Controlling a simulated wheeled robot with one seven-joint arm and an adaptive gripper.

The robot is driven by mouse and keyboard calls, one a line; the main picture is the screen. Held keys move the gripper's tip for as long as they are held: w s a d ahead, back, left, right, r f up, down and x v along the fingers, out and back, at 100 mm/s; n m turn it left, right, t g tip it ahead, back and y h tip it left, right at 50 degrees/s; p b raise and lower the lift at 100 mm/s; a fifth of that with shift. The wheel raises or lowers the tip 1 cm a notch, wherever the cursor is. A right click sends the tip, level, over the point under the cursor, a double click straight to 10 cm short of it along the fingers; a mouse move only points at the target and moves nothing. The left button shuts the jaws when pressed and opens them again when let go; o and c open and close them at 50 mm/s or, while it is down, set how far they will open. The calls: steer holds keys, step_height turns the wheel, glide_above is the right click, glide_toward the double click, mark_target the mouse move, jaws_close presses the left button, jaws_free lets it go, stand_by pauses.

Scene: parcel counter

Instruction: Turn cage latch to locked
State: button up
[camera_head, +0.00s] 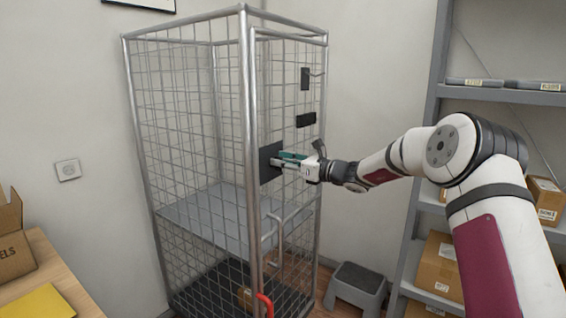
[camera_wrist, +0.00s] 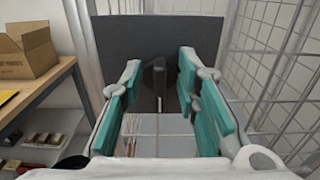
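The wire cage (camera_head: 249,130) stands in the middle of the head view. A dark latch plate (camera_head: 269,163) is fixed to its front post and fills the upper middle of the wrist view (camera_wrist: 120,38). A dark upright latch handle (camera_wrist: 159,76) stands out from the plate. My gripper (camera_head: 283,161) is at the plate, with its teal-padded fingers apart. In the wrist view the fingers (camera_wrist: 160,88) lie left and right of the handle, with visible gaps. The handle is hidden by my fingers in the head view, and I cannot read its lock state.
Black fittings (camera_head: 306,119) sit on the mesh above my gripper. A grey bar handle (camera_head: 275,228) and a red hook (camera_head: 265,304) are lower on the cage. A step stool (camera_head: 357,286) and a shelf rack (camera_head: 427,150) stand right. A table (camera_head: 58,275) with an open carton stands left.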

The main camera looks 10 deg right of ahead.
steer(key=shift+c, duration=0.5)
jaws_close()
steer(key=shift+n, duration=0.3)
steer(key=n+b, duration=0.5)
steer(key=b, duration=0.2)
steer(key=f+n+b, duration=0.1)
steer(key=n+b, duration=0.5)
steer(key=b, duration=0.2)
steer(key=s+a+n+b, duration=0.1)
steer(key=n+b, duration=0.4)
steer(key=b, duration=0.2)
steer(key=shift+f+n, duration=0.2)
steer(key=shift+n, duration=0.1)
steer(key=shift+b, duration=0.45)
